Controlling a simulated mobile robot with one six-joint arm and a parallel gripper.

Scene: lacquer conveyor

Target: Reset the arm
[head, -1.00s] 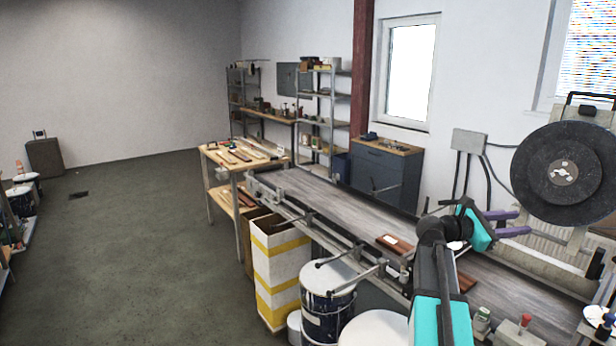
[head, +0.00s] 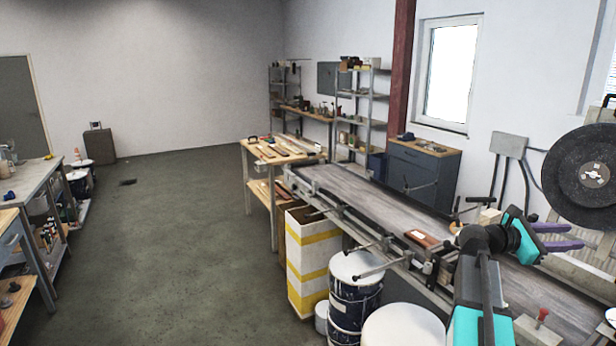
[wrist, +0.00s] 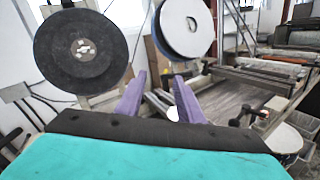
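My gripper (head: 563,237) is at the right of the head view, above the conveyor (head: 385,205). Its two purple fingers are spread apart with nothing between them.
A large dark disc (head: 584,176) stands close beyond my gripper; a second disc (wrist: 185,25) shows in the wrist view. A reddish-brown board (head: 422,239) lies on the conveyor. Paint drums (head: 355,290) stand in front. The floor (head: 170,240) at left is open.

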